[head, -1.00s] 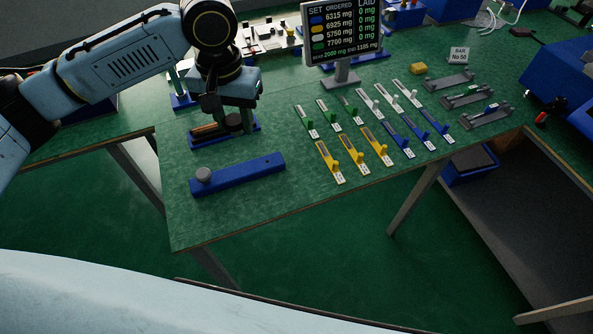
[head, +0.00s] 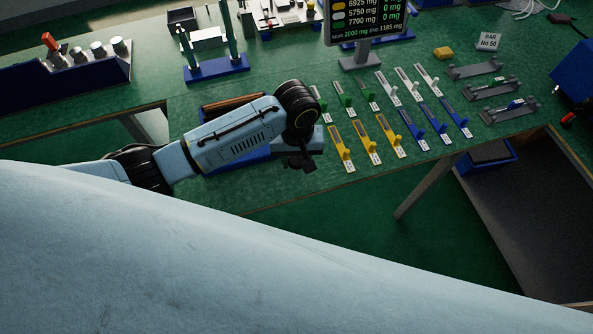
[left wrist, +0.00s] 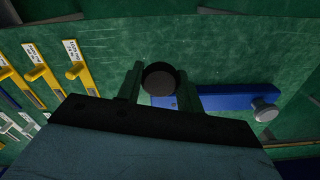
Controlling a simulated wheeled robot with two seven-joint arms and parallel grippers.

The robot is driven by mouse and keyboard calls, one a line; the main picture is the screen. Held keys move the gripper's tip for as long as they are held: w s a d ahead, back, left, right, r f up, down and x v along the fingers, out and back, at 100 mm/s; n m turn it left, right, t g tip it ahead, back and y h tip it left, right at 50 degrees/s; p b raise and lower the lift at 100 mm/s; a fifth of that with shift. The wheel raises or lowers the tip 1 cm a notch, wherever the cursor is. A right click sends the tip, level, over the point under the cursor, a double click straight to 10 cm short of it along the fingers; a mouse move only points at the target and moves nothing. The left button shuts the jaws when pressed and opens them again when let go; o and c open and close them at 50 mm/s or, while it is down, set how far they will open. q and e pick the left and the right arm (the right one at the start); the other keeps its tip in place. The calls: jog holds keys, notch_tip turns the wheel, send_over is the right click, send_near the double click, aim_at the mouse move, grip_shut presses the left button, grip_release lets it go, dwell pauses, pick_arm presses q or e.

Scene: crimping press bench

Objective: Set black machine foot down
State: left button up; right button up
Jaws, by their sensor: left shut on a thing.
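The black machine foot (left wrist: 160,78) shows in the left wrist view as a round dark piece between my left fingers. My left gripper (left wrist: 161,71) is shut on it. In the head view my left gripper (head: 298,163) hangs near the front edge of the bench, left of the yellow-handled pieces, and the foot cannot be made out there. In the left wrist view the foot overlaps the near end of a blue bar (left wrist: 222,99) with a grey knob (left wrist: 264,109). I cannot tell the gap between foot and bench. My right gripper is not in view.
Rows of coloured pieces, yellow ones (head: 367,146) nearest, lie right of my left gripper. A display (head: 377,22) stands behind them. A brown rod (head: 232,101) lies behind my left arm, which hides most of the blue bar. Green bench surface is bare around the bar.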

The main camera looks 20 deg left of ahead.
aim_at(297, 177)
pick_arm(q)
jog(key=shift+f, duration=0.7)
notch_tip(297, 177, down, 4)
jog(key=shift+r+b, duration=0.25)
jog(key=shift+b, duration=0.25)
jog(key=shift+f, duration=0.2)
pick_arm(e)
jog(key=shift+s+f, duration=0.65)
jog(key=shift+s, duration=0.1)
pick_arm(q)
jog(key=shift+f, duration=0.2)
jog(key=o, duration=0.9)
jog(key=shift+o, duration=0.3)
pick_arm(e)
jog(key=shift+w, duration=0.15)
pick_arm(q)
jog(key=shift+w+r, duration=0.1)
jog(key=shift+r, duration=0.05)
notch_tip(297, 177, up, 12)
jog(key=shift+r+p, duration=0.1)
jog(key=shift+p, duration=1.15)
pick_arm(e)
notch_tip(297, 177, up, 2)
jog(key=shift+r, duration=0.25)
